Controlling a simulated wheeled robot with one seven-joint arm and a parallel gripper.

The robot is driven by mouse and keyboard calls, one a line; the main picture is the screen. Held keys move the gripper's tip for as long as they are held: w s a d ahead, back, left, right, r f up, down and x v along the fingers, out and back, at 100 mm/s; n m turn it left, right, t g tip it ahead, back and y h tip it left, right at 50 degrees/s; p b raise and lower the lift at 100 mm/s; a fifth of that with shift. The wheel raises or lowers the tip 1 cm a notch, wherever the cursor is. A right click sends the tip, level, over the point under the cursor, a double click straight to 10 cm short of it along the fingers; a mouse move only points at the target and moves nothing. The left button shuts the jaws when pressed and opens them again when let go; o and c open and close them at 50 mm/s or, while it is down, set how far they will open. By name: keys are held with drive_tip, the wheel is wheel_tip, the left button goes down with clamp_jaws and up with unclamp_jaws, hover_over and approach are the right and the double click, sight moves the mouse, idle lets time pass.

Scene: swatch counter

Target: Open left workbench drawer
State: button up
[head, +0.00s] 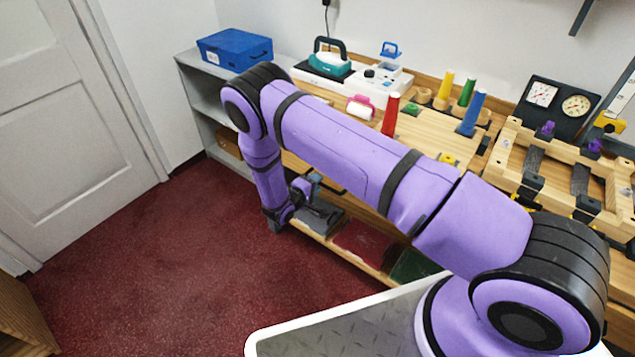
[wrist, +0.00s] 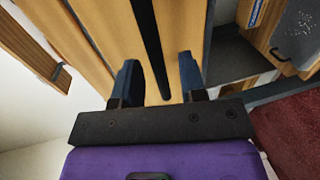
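The wooden workbench (head: 430,130) stands against the wall in the head view, and my arm hides much of its front. In the wrist view a light wooden front (wrist: 110,30) fills the middle, probably the left drawer's front. A long dark bar handle (wrist: 148,35) runs along it. My gripper (wrist: 158,62) is open, with its two dark blue fingers apart on either side of the bar's line. I see no finger pressed on the bar. In the head view my gripper (head: 305,188) is low at the bench's left front, small and partly hidden.
A grey shelf unit (head: 200,97) with a blue box (head: 234,49) stands left of the bench. A lower shelf (head: 325,240) holds dark red and green items. Red carpet (head: 180,260) is clear towards the white door (head: 70,130).

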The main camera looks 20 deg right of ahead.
drive_tip(key=shift+w+d+f, duration=0.1)
drive_tip(key=shift+w+d, duration=0.3)
drive_tip(key=shift+d, duration=0.2)
clamp_jaws()
drive_tip(key=shift+a, duration=0.1)
